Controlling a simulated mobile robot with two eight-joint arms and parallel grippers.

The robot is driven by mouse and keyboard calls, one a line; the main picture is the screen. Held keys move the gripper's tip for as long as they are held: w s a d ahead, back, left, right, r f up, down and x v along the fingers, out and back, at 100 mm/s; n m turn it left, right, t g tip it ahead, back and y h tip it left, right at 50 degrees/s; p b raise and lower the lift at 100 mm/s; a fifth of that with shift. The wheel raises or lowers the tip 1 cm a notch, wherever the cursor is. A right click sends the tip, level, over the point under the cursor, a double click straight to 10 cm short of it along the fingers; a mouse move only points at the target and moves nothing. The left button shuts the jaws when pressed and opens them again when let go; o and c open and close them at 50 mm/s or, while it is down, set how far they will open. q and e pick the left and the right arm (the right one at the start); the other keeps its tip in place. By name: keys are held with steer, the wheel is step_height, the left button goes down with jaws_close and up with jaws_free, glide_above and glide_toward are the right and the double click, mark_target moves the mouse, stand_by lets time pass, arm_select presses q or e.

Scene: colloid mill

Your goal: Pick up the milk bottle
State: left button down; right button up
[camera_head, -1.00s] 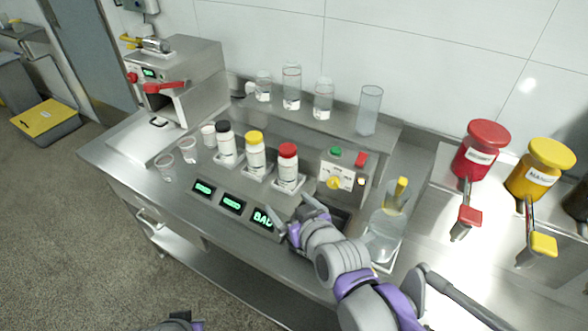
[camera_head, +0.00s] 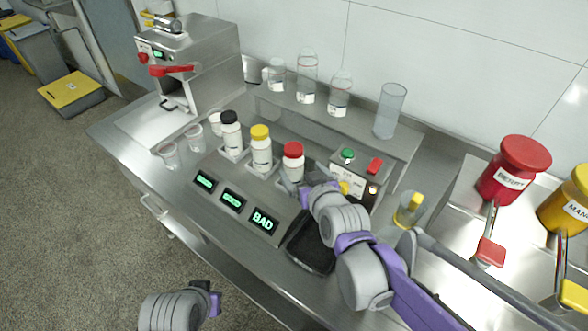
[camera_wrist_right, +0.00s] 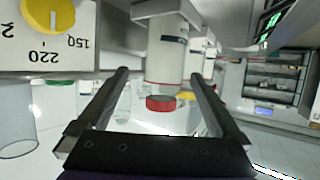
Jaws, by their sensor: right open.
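Three white bottles with black (camera_head: 230,138), yellow (camera_head: 262,152) and red (camera_head: 292,165) caps stand in a row behind the display panel. I cannot read which one is milk. My right gripper (camera_head: 304,188) is open at the red-capped bottle and partly covers its lower part. In the right wrist view, the red-capped bottle (camera_wrist_right: 165,60) appears cap-down between the two spread fingers (camera_wrist_right: 160,76). Gaps show on both sides, so the fingers are not closed on it.
A control box (camera_head: 350,180) with green and red buttons stands right of the bottles. Displays (camera_head: 235,198) sit in front, one reading BAD. Clear containers (camera_head: 307,75) line the back shelf.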

steer(key=shift+a+x, duration=0.15)
steer(key=shift+x, duration=1.25)
steer(key=shift+a+x, duration=0.1)
steer(key=shift+x, duration=1.3)
steer(key=shift+s+f, duration=0.2)
steer(key=shift+s, duration=0.05)
steer(key=shift+c, duration=0.3)
steer(key=c, duration=1.4)
jaws_close()
steer(key=shift+r, duration=0.15)
